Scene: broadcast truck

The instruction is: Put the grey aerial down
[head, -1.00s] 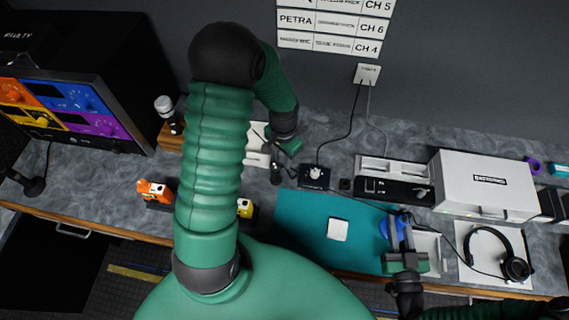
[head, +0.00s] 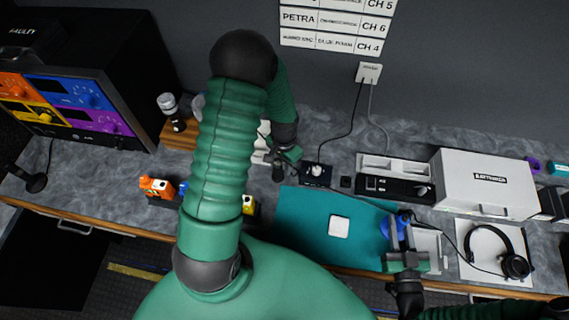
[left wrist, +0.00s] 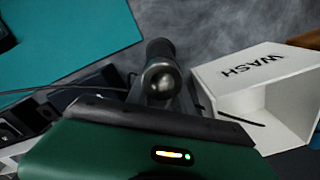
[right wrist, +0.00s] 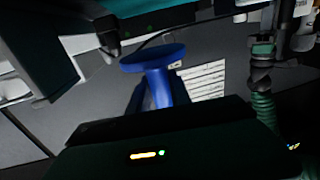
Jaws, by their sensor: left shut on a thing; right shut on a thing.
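The grey aerial is a dark cylinder (head: 278,172). It also shows nearly end-on in the left wrist view (left wrist: 160,78). My left gripper (head: 285,157) is shut on it, above the worktop just left of the teal mat (head: 290,215). I cannot tell whether the aerial touches the worktop. My right gripper (head: 402,240) is shut on a blue piece with a round disc and a stem, seen in the right wrist view (right wrist: 155,65), over the mat's right edge.
A white box marked WASH (left wrist: 250,75) stands beside the aerial. A dark device with a white knob (head: 316,174) sits just right of it. A white square (head: 339,227) lies on the mat. A white case (head: 485,182) and headset (head: 515,265) are at right.

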